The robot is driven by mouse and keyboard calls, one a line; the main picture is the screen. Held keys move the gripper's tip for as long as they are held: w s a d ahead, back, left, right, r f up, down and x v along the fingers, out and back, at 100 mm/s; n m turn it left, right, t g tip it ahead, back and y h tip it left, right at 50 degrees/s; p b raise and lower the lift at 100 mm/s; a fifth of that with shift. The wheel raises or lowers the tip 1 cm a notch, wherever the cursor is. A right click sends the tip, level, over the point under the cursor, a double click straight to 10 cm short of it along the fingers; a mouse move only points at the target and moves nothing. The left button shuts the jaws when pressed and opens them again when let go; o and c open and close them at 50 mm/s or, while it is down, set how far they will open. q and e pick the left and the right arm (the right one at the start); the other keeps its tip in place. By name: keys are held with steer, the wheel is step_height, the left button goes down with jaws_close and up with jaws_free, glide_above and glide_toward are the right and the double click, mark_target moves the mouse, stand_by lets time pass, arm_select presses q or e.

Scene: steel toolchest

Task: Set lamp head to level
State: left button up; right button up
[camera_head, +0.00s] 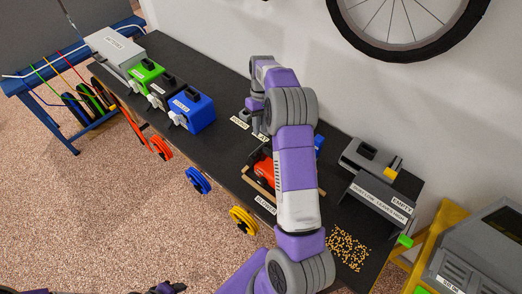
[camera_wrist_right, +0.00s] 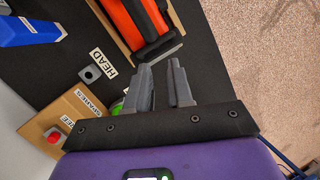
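I cannot make out a lamp or its head for certain in either view.
The black bench (camera_head: 222,75) runs along the wall. Green and blue cases (camera_head: 200,113) stand at its left. A grey fixture (camera_head: 370,160) and scattered yellow bits (camera_head: 345,248) are at the right. A wooden box with a red button (camera_wrist_right: 53,136) is near my gripper.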

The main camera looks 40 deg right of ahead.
steer(key=s+m+t+b, duration=0.2)
steer(key=s+m+t, duration=0.1)
steer(key=s+r+m+t+y+b, duration=0.1)
steer(key=s+m+t, duration=0.1)
jaws_close()
steer(key=m+t+h+b, duration=0.2)
steer(key=m+t+b, duration=0.15)
steer(key=m, duration=0.25)
glide_toward(257, 154)
steer(key=s+r, duration=0.1)
steer(key=s+d+r, duration=0.1)
steer(key=shift+s+r+t, duration=0.15)
steer(key=shift+r+t, duration=0.2)
steer(key=shift+m+t, duration=0.3)
steer(key=shift+m, duration=0.4)
steer(key=x, duration=0.3)
steer(key=b+x, duration=0.1)
steer(key=x, duration=0.2)
steer(key=b+x, duration=0.1)
steer(key=x, duration=0.2)
steer(key=shift+s+a+f, duration=0.25)
steer(key=shift+f, duration=0.15)
